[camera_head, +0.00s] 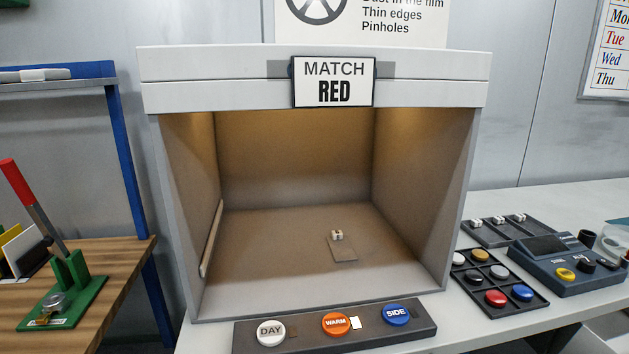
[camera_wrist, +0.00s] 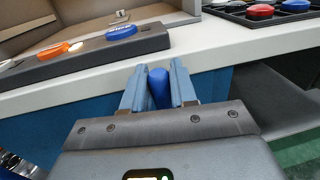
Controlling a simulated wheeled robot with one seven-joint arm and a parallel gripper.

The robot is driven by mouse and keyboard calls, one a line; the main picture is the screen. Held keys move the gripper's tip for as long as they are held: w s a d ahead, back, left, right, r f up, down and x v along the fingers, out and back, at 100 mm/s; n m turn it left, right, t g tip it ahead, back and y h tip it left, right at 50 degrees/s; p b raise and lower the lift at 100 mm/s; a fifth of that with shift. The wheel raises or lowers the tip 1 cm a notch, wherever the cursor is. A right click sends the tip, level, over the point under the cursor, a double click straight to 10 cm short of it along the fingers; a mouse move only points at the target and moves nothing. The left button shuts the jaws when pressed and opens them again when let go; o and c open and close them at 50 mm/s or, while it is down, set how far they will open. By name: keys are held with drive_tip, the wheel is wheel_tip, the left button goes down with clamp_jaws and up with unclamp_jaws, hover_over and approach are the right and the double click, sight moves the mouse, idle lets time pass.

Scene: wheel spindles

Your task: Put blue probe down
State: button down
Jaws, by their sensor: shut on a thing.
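In the wrist view my gripper (camera_wrist: 158,80) is shut on the blue probe (camera_wrist: 158,92). The probe is a smooth, rounded blue piece between the two blue-grey fingers, and its lower part is hidden by the gripper body. In that view the fingertips lie over the front edge of the white bench (camera_wrist: 222,52). Neither my gripper nor the probe shows in the head view.
A booth (camera_head: 314,62) signed "MATCH RED" (camera_head: 334,82) holds a small block on a plate (camera_head: 342,250). A button bar (camera_head: 300,334) fronts it. At right are a tray of coloured caps (camera_head: 496,286), a dark meter (camera_head: 548,262) and another tray (camera_head: 505,232).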

drive_tip(key=s+a+f, duration=0.2)
drive_tip(key=f, duration=0.5)
drive_tip(key=s+a+f+y, duration=0.1)
drive_tip(key=s+a+f, duration=0.1)
drive_tip(key=f, duration=0.4)
drive_tip(key=shift+s+a+f+n, duration=0.15)
drive_tip(key=shift+s+f+n, duration=0.05)
drive_tip(key=shift+f+n, duration=0.15)
